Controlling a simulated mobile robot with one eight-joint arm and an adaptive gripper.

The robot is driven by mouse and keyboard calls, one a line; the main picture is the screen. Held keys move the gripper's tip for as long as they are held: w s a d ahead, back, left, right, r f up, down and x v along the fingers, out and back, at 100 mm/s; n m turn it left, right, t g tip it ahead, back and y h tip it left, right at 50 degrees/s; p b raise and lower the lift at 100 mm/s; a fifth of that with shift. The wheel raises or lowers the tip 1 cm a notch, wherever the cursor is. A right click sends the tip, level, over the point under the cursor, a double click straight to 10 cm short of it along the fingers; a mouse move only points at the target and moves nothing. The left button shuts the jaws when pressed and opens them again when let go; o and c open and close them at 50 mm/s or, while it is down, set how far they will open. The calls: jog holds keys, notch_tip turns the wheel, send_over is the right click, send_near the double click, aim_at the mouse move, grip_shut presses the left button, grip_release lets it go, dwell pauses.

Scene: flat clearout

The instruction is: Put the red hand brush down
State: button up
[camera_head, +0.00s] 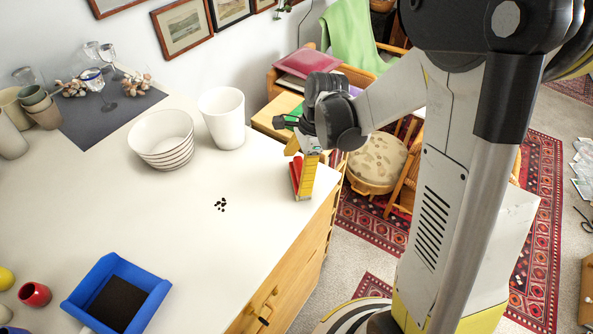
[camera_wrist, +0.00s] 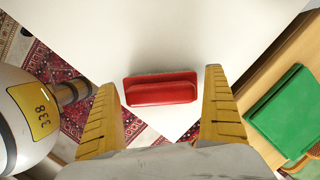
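The red hand brush (camera_wrist: 160,88) is between my gripper's two yellow fingers in the wrist view, with a gap on each side. It appears to rest on the white tabletop (camera_wrist: 150,30), near the corner. In the head view the brush (camera_head: 296,172) shows as a red strip beside the near finger, mostly hidden. My gripper (camera_head: 303,187) is open and points down at the table's right end. In the wrist view my gripper (camera_wrist: 161,76) has its fingers spread wider than the brush.
A white bin (camera_head: 222,118) and a stacked bowl (camera_head: 162,139) stand left of my gripper. A blue dustpan (camera_head: 117,292) is at the front left. The tabletop around the crumbs is clear. A stool (camera_head: 376,165) stands beyond the table's right edge.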

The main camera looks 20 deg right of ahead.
jog(key=w+p+v, duration=0.1)
jog(key=p+v, duration=0.1)
jog(key=v, duration=0.9)
jog(key=s+a+r+n+t+h, duration=0.1)
jog(key=s+r+n+t, duration=0.2)
jog(key=s+n, duration=0.3)
jog(key=s+r+n+t+h, duration=0.1)
jog(key=s+r+n+t, duration=0.2)
jog(key=s+n, duration=0.4)
jog(key=n, duration=0.5)
jog(key=shift+s+a+r+n+t+h, duration=0.15)
jog(key=shift+a+r+n+t+h, duration=0.15)
jog(key=shift+a+h, duration=0.1)
